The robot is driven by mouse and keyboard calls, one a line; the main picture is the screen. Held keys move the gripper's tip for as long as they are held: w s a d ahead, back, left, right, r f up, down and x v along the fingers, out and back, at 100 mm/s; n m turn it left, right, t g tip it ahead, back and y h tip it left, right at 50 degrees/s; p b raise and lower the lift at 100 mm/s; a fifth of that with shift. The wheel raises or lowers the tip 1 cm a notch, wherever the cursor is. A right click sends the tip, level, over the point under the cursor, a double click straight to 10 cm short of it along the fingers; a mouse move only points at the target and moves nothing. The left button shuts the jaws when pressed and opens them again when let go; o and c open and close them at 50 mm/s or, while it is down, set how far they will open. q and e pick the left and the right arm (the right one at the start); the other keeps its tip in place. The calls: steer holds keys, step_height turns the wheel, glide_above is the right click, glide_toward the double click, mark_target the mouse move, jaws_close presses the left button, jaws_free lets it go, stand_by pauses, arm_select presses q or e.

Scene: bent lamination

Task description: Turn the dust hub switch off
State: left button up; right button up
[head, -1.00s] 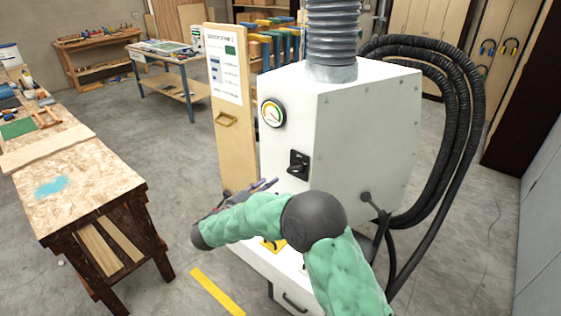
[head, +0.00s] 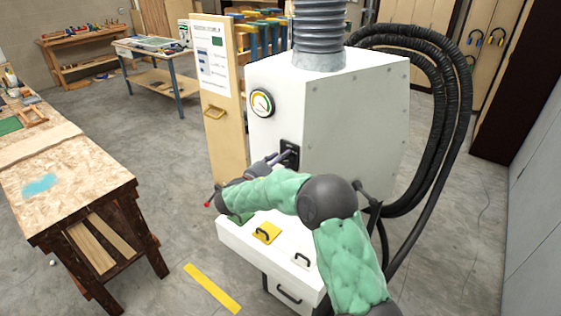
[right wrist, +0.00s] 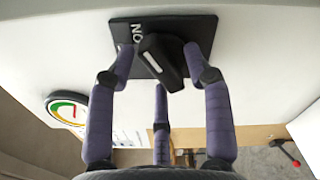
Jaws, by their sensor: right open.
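The dust hub (head: 345,115) is a white cabinet with a ribbed duct on top. Its switch (head: 290,148) is a black plate with a rotary knob on the front face, partly covered by my right gripper (head: 279,158) in the head view. In the right wrist view, the black plate (right wrist: 203,27) carries white lettering, partly hidden, and the knob (right wrist: 160,60) sits at a slant. My right gripper (right wrist: 160,67) is open, its purple fingers spread around the knob; I cannot tell if they touch it. My left gripper is not in view.
A round gauge (head: 262,103) is above and left of the switch. A yellow plate with a handle (head: 267,232) lies on the hub's lower ledge. A wooden panel with a notice (head: 213,70) stands left, and a workbench (head: 70,185) is further left. Black hoses (head: 455,110) loop at right.

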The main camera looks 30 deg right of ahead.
steer(key=shift+c, duration=0.3)
jaws_close()
steer(key=shift+f+n+p, duration=0.15)
steer(key=shift+n+p, duration=2.3)
steer(key=shift+n, duration=0.55)
steer(key=shift+f+n+p, duration=0.1)
steer(key=shift+n+p, duration=2.3)
steer(key=shift+n, duration=0.6)
